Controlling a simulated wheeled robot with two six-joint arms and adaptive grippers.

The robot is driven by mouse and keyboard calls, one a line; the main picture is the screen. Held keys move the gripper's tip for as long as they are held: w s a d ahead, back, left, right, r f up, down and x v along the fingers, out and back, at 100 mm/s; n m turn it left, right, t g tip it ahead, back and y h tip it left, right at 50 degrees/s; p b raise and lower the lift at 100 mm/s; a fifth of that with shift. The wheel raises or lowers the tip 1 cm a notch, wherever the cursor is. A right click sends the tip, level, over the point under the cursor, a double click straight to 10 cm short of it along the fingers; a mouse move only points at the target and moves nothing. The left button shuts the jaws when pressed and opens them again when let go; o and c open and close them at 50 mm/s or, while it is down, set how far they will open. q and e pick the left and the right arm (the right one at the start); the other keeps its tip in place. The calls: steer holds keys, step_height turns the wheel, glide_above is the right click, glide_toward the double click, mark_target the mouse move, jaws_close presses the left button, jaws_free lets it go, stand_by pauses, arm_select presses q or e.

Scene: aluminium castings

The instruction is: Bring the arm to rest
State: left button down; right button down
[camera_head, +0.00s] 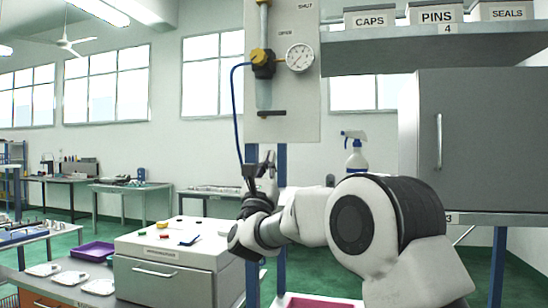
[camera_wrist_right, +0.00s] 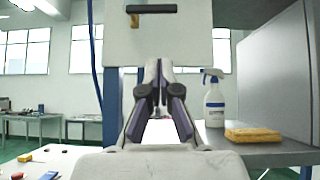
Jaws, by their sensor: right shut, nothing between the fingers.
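My right arm reaches in from the lower right of the head view. The panel's dark slot handle (camera_wrist_right: 151,9) is above the fingertips in that view. My left gripper is not in view.
A gauge (camera_head: 300,57) and a yellow-knobbed valve (camera_head: 262,58) with a blue hose are on the panel. A grey cabinet (camera_head: 480,140) stands right. A spray bottle (camera_wrist_right: 214,100) and yellow sponge (camera_wrist_right: 252,135) sit on a shelf. A white drawer box (camera_head: 165,282) stands lower left.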

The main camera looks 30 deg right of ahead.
steer(key=shift+v, duration=1.05)
